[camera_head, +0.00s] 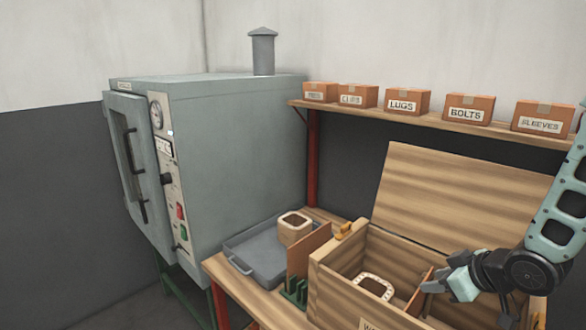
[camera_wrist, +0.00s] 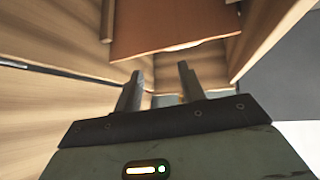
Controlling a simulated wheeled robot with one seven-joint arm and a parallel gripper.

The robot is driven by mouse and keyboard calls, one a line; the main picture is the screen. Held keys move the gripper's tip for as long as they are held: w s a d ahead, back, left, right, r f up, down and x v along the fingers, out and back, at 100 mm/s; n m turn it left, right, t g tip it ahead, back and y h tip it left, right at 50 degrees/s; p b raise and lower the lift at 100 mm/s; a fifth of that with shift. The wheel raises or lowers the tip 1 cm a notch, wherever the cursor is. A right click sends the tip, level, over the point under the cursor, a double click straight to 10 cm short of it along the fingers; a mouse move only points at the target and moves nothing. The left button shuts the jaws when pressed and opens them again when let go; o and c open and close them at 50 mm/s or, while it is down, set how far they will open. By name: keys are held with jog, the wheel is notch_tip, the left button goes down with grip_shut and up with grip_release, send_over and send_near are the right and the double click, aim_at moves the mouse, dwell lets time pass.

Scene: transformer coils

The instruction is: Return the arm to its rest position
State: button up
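My gripper (camera_head: 432,284) hangs over the right part of the open wooden crate (camera_head: 330,290), at the end of my arm on the right. In the wrist view its two fingers (camera_wrist: 160,82) are apart with nothing visible between them. A reddish-brown board (camera_wrist: 175,35) shows beyond the fingertips there; in the head view a thin brown board (camera_head: 420,292) stands in the crate by the fingertips. I cannot tell whether they touch. A pale ring-shaped coil (camera_head: 374,285) sits in the crate, left of my gripper. Another coil (camera_head: 296,228) sits in the grey tray (camera_head: 255,262).
The crate's raised lid (camera_head: 450,195) stands behind my gripper. A shelf (camera_head: 420,119) with several labelled boxes (camera_head: 407,102) is above it. A brown panel (camera_head: 308,248) and green rack (camera_head: 294,291) are between tray and crate.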

jog(key=s+r+m+g+h, duration=0.3)
jog(key=s+r+m+g, duration=0.35)
jog(key=s, duration=0.55)
jog(key=s+a+r+n+g, duration=0.1)
jog(key=s+a+r+n, duration=0.2)
jog(key=s+a+n, duration=0.4)
jog(key=s+a, duration=0.6)
jog(key=a, duration=0.4)
jog(key=shift+s+a, duration=0.15)
jog(key=shift+a, duration=0.1)
